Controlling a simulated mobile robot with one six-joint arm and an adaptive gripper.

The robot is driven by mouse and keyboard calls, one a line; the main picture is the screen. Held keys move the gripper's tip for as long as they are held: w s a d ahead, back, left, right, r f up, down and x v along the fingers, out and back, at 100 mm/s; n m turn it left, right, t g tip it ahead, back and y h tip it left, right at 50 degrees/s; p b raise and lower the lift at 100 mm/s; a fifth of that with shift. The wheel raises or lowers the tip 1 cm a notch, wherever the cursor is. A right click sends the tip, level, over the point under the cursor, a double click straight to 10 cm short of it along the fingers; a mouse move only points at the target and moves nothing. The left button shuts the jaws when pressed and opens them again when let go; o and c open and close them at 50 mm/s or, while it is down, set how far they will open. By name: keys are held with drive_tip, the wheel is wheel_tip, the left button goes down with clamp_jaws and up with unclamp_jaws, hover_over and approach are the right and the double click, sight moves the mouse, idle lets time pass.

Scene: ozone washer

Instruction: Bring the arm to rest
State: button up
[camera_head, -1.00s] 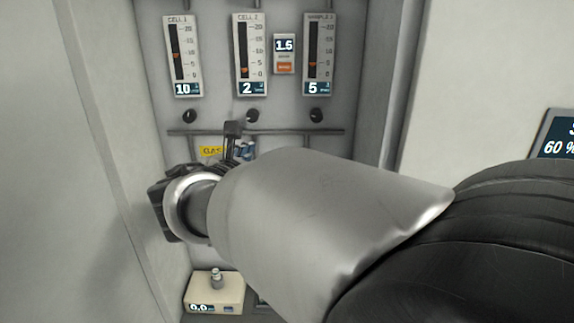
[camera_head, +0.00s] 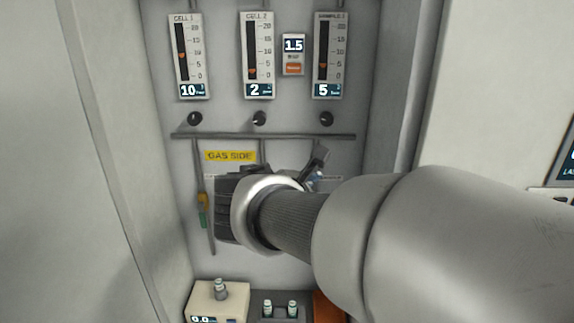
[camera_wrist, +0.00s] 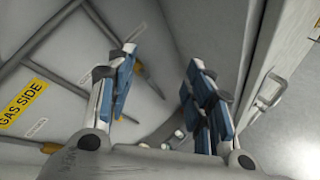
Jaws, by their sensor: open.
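In the head view my arm reaches in from the right, and the gripper (camera_head: 317,170) is mostly hidden behind my wrist. It is in front of the cabinet's back panel, below the horizontal pipe (camera_head: 265,136) and right of the yellow GAS SIDE label (camera_head: 230,156).
Three flow gauges (camera_head: 257,55) and a small 1.5 display (camera_head: 293,54) hang above. Below stand a beige scale (camera_head: 217,300) with a small vial (camera_head: 221,289) and a dark rack (camera_head: 280,313) with two vials (camera_head: 267,308). The cabinet's side walls (camera_head: 395,100) enclose the space.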

drive_tip(key=s+d+f+m+g+y+b, duration=0.1)
drive_tip(key=s+d+f+m+g+b, duration=0.15)
drive_tip(key=s+d+f+m, duration=0.35)
drive_tip(key=s+d+f+m+g+b, duration=0.2)
drive_tip(key=s+d+f+m+b, duration=0.3)
drive_tip(key=s, duration=0.3)
drive_tip(key=s+a+f+m+y+b, duration=0.2)
drive_tip(key=s+f+m, duration=0.3)
drive_tip(key=s+f, duration=0.1)
drive_tip(key=s+a+f+m+g+y+b, duration=0.1)
drive_tip(key=s+a+f+m+y+b, duration=0.1)
drive_tip(key=s+f+m, duration=0.4)
drive_tip(key=shift+s+a+f+y, duration=0.3)
drive_tip(key=shift+s+a+y, duration=0.2)
drive_tip(key=shift+s+y, duration=0.3)
drive_tip(key=shift+g, duration=0.25)
